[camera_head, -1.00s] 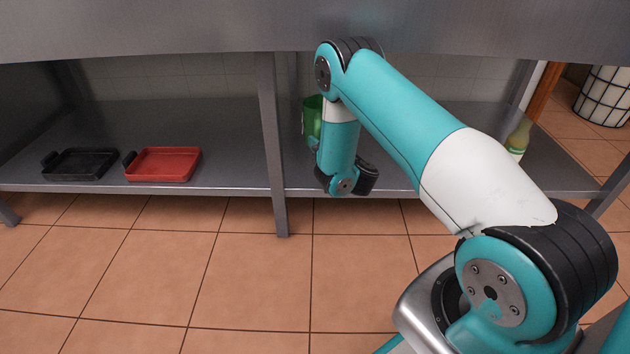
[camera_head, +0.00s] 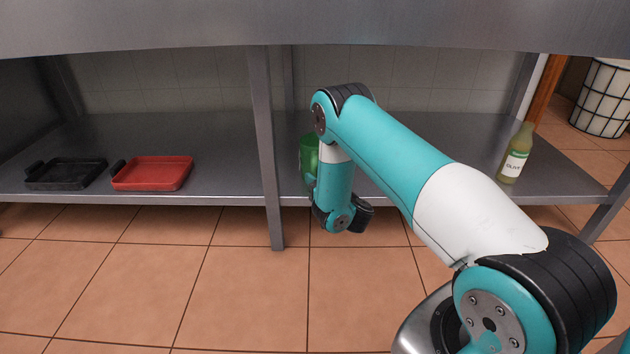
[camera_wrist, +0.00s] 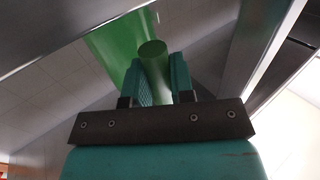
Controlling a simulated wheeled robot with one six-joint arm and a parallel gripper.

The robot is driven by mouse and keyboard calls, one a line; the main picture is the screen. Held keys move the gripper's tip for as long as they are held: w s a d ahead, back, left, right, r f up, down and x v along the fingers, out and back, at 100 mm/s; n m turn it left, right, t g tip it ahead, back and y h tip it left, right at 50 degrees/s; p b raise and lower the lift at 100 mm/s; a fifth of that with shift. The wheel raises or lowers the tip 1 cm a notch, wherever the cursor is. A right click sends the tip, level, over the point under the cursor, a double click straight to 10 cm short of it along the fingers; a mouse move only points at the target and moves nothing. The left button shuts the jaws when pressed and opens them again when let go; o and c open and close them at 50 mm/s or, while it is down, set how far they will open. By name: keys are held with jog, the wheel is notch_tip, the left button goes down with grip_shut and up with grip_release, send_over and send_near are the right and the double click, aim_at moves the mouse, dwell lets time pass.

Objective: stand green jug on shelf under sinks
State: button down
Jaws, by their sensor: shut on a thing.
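The green jug (camera_head: 308,153) is mostly hidden behind my forearm in the head view, just right of the shelf's middle leg. In the wrist view the green jug (camera_wrist: 125,45) fills the upper middle, with its handle between the fingers of my gripper (camera_wrist: 160,80). My gripper is shut on that handle. The grey metal shelf (camera_head: 225,140) under the counter runs across the head view. The jug appears over the shelf's right section; whether its base touches the shelf cannot be told.
A black tray (camera_head: 66,173) and a red tray (camera_head: 152,173) lie on the shelf's left section. An olive oil bottle (camera_head: 515,155) stands at its right end. The middle leg (camera_head: 265,150) is close to the jug. The counter's front edge (camera_head: 200,30) hangs above.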

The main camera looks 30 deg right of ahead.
jog(key=c, duration=1)
grip_release()
jog(key=shift+f, duration=0.1)
